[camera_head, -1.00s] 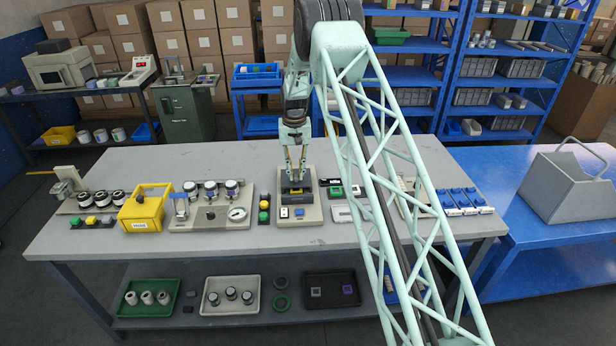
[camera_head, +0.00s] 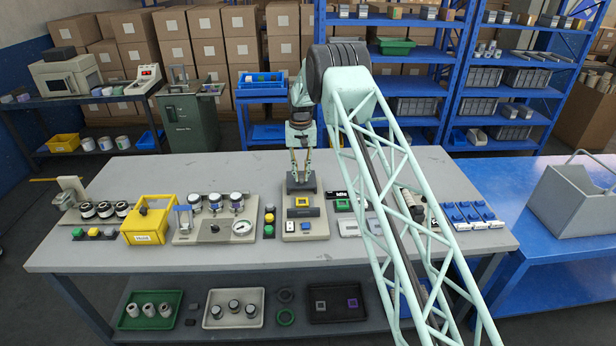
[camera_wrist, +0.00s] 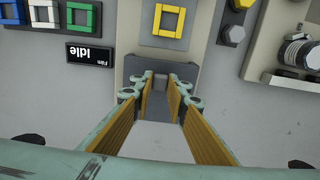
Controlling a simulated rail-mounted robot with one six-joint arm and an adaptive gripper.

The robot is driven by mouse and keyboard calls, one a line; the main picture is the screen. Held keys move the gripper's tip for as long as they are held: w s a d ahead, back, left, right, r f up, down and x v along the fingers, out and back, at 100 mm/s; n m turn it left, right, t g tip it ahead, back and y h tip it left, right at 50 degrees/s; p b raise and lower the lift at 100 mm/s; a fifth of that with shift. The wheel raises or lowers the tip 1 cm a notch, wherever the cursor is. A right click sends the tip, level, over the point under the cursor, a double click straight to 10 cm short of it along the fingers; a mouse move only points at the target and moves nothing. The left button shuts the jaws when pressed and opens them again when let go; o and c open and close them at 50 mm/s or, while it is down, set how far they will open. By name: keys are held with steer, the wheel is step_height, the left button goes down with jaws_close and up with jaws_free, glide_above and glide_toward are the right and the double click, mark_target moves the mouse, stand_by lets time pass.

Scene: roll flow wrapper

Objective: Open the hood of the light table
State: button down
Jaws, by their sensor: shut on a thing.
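The light table (camera_head: 305,230) is a grey box near the middle of the workbench. Its dark grey hood (camera_head: 301,187) is swung up at the back edge, away from the flat top. A yellow square-framed piece (camera_head: 302,202) lies uncovered on the top in front of the hood. My gripper (camera_head: 300,176) is above the hood at the back of the light table. In the wrist view my gripper (camera_wrist: 160,90) has its orange-padded fingers around the small grey knob (camera_wrist: 160,79) of the hood. The exact contact at the fingertips is hard to see.
To the left stand a stack of coloured buttons (camera_head: 269,222), a panel with a round gauge (camera_head: 243,227) and a yellow box (camera_head: 150,222). To the right lie a small display (camera_wrist: 90,53) reading "Film Idle" and several blue-topped pieces (camera_head: 468,213). Bare tabletop lies behind the light table.

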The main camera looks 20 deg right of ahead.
steer(key=c, duration=2.5)
jaws_free()
steer(key=shift+c, duration=0.2)
steer(key=shift+r, duration=0.2)
step_height(320, 180, up, 12)
steer(key=shift+f, duration=0.15)
